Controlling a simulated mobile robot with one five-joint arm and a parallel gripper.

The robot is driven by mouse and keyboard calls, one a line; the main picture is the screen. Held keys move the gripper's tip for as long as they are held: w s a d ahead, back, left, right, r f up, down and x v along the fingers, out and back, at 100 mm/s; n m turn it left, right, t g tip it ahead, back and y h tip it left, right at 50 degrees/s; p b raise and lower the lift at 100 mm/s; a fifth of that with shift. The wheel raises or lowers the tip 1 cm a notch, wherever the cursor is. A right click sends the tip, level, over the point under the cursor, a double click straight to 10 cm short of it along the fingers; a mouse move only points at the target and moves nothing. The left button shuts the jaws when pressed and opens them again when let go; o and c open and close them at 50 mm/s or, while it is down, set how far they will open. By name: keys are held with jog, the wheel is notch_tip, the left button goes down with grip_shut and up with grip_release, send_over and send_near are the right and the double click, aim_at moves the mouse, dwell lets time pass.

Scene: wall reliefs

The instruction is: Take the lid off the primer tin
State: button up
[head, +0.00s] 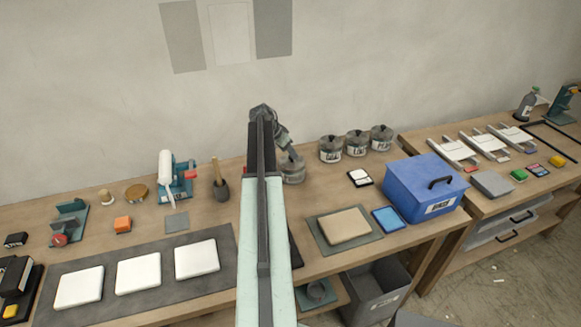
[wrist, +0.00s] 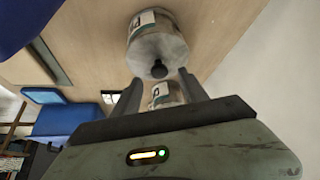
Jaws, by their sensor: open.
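Several grey lidded tins stand near the wall in the head view. The one nearest my arm (head: 293,173) is partly hidden by it; the others (head: 331,150) are to its right. I cannot read the labels to tell which is the primer tin. My gripper (head: 290,154) is just above the tin nearest my arm. In the wrist view a tin (wrist: 142,24) shows its lid (wrist: 148,50) with a dark round knob (wrist: 159,70). My open gripper (wrist: 160,79) has its fingertips on either side of the knob in the picture; contact is not clear. Another tin (wrist: 166,94) shows between the fingers.
A blue box (head: 425,188) with a dark handle stands right on the bench. A dark pot with a brush (head: 221,187) is left of my arm. A white and black palette (head: 360,177) lies before the tins. White tiles (head: 139,273) lie on a grey mat at front left.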

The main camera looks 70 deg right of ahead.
aim_at(292, 159)
jog(key=b+x, duration=0.1)
jog(key=x, duration=0.2)
jog(key=shift+f+b, duration=0.2)
jog(key=shift+b, duration=0.15)
jog(key=shift+r, duration=0.2)
grip_shut()
